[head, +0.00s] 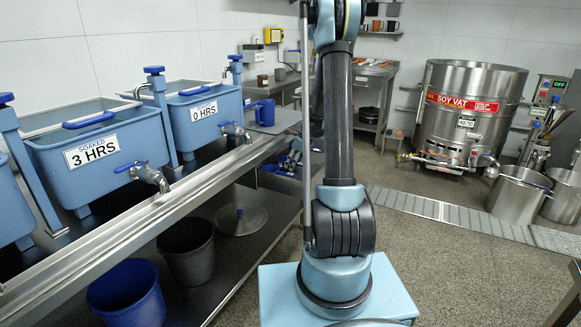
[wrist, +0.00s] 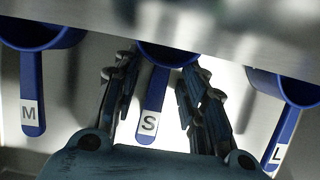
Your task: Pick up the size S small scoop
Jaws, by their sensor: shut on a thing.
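The blue size S small scoop (wrist: 152,104) is in the middle of the wrist view, its handle hanging down with a white S label. Its bowl is at the top, partly cut off by a pale metal edge. My gripper (wrist: 160,62) has a finger on each side of the scoop near its bowl and is shut on it. The exact contact is hard to see. The handle hangs free between the fingers. In the head view my gripper is out of frame or hidden.
In the wrist view an M scoop (wrist: 33,105) hangs left and an L scoop (wrist: 283,135) right, both close to my fingers. The metal edge (wrist: 230,45) crosses above. In the head view, blue tubs (head: 95,150) stand left and a soy vat (head: 465,110) at the back right.

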